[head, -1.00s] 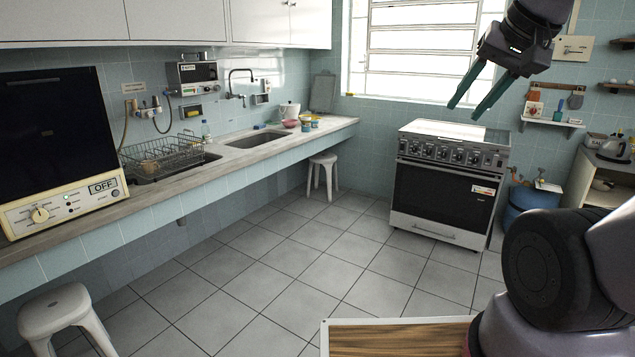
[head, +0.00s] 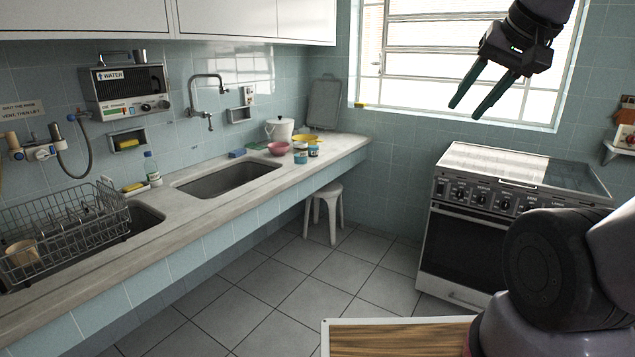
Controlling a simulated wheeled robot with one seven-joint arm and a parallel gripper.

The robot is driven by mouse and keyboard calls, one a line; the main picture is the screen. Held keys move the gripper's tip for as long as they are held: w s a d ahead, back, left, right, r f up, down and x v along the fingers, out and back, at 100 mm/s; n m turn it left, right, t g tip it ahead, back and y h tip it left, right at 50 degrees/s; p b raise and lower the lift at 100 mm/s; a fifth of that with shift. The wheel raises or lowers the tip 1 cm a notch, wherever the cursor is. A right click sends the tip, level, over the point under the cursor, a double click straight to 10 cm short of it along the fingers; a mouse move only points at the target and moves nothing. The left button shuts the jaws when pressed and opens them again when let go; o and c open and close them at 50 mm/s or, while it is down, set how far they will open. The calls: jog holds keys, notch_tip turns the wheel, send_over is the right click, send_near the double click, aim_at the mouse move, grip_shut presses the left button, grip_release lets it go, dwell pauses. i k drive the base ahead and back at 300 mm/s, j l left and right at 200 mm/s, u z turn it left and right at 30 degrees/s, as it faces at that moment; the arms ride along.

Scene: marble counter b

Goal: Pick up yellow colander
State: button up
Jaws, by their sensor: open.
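A small yellow thing (head: 306,138), probably the yellow colander, sits at the far end of the marble counter (head: 225,205), by the back wall. It is partly hidden behind small jars and is too small to show holes. My gripper (head: 466,112) is raised in front of the window at the upper right, fingers apart and empty. It is well above the counter and far to the right of the yellow thing in the picture.
A pink bowl (head: 278,148), small jars (head: 301,153) and a white pot (head: 280,128) crowd around the yellow thing. The sink (head: 228,179) and dish rack (head: 62,230) are nearer. A stool (head: 326,212) stands under the counter; the stove (head: 490,215) is right. Open tiled floor lies between.

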aim_at(311, 139)
jog(key=i, duration=2.5)
jog(key=i+u, duration=0.1)
jog(key=i, duration=0.45)
jog(key=i+l+u, duration=0.1)
jog(key=i, duration=0.45)
